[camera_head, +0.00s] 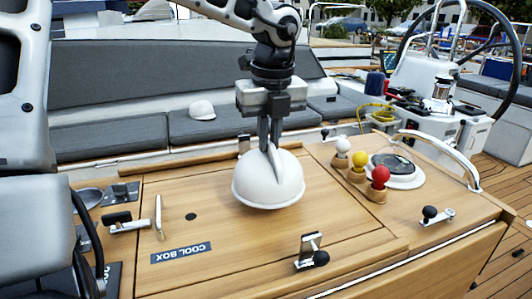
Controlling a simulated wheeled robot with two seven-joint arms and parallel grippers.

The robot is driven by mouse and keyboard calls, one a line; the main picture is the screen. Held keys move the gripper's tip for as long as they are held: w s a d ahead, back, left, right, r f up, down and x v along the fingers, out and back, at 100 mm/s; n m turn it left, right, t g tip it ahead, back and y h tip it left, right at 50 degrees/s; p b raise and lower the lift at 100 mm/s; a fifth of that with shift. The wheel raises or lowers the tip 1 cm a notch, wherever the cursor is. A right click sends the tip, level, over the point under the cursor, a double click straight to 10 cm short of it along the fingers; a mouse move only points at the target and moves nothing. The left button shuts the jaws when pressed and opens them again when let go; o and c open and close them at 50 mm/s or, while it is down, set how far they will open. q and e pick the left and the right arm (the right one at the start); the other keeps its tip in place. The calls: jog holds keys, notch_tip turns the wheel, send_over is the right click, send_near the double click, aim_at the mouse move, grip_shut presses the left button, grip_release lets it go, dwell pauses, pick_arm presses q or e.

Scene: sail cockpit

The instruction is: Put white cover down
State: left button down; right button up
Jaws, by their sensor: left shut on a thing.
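The white cover (268,188) is a smooth dome over the wooden table, right of the COOL BOX label. My left gripper (270,152) comes down on it from above, with its fingers pointing down at the top of the dome. The fingers are shut on the cover near its top. The cover sits upright, rim down. I cannot tell whether its rim touches the wood or is slightly above it. My right gripper is not in view.
White, yellow and red knobs (380,178) stand right of the cover beside a round dark compass (391,165). Black-knobbed latches (312,252) stick up from the wood. The COOL BOX label (181,253) lies on bare wood. A white cap (202,110) rests on the grey seat behind.

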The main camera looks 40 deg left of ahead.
aim_at(266, 155)
pick_arm(q)
jog(key=f, duration=0.3)
jog(key=shift+s+a+f, duration=0.15)
jog(key=shift+a, duration=0.05)
jog(key=shift+f, duration=0.2)
jog(key=shift+f, duration=0.25)
jog(key=c, duration=1.6)
grip_release()
jog(key=shift+r, duration=0.1)
jog(key=shift+o, duration=0.5)
jog(key=shift+r, duration=0.1)
